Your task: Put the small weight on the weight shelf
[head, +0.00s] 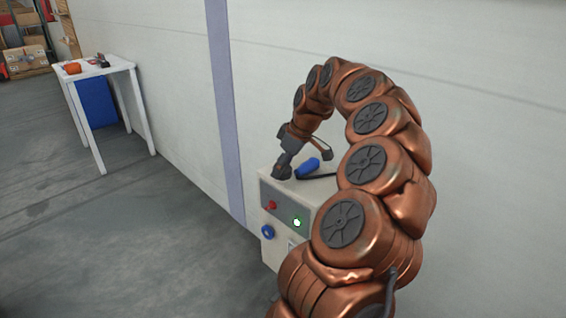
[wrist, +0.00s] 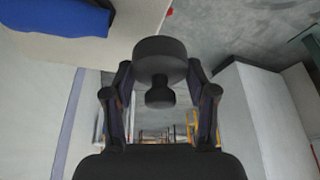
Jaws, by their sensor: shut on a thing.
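The small weight is a dark grey round piece with a wide disc and a narrower knob. It shows in the wrist view (wrist: 160,58) between the two fingers of my gripper (wrist: 160,92), which is shut on it. In the head view the weight (head: 282,172) is a dark lump below my gripper (head: 288,158), at the left end of the beige cabinet's top. I cannot tell whether the weight touches the cabinet. No weight shelf can be made out for certain in either view.
The beige cabinet (head: 285,205) has a red button, a lit green button and a blue knob. A blue-handled object (head: 307,167) lies on its top. A white table (head: 130,100) stands at the left with an orange item (head: 72,68). The floor (head: 110,240) between is clear.

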